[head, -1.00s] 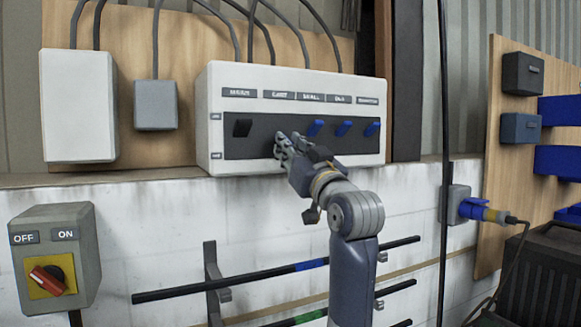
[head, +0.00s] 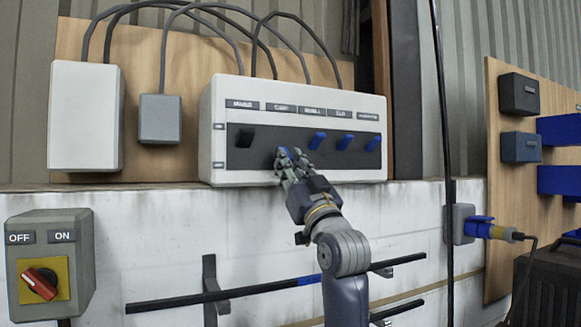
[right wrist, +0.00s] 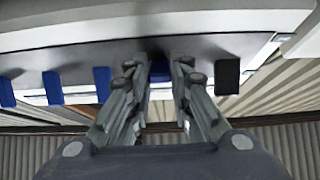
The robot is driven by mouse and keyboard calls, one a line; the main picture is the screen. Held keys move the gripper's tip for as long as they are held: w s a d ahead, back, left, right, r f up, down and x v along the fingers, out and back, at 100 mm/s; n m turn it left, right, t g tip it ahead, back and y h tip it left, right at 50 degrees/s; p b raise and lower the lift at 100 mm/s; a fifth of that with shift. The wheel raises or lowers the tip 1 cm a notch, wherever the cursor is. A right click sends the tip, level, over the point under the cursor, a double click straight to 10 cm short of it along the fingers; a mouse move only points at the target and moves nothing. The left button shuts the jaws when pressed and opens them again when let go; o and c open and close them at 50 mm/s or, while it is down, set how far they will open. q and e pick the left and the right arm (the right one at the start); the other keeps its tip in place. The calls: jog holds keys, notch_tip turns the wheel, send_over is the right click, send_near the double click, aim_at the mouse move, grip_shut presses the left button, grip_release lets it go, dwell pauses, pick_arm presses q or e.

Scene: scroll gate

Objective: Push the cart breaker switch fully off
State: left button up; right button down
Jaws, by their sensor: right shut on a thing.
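The white breaker box (head: 300,92) is on the wall ledge, with a dark strip holding a row of switches under small labels. The cart breaker switch (head: 283,152) is blue and sits under the second label from the left. Most of it is hidden by my right gripper (head: 287,157), whose fingers are shut on it from both sides. In the right wrist view, the cart switch (right wrist: 157,68) shows dark between the fingers (right wrist: 160,80). Its exact tilt is hard to tell. My left gripper is not in view.
A black switch (head: 244,137) is left of the cart switch, and a blue switch (head: 317,140) is to its right, with more blue ones beyond. A red rotary switch (head: 40,283) is at lower left. A rack bar (head: 230,295) runs below the ledge.

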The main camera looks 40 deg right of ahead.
jog(key=shift+f, duration=0.1)
jog(key=c, duration=1.5)
grip_release()
jog(key=shift+c, duration=0.2)
jog(key=shift+o, duration=0.5)
jog(key=v, duration=1.2)
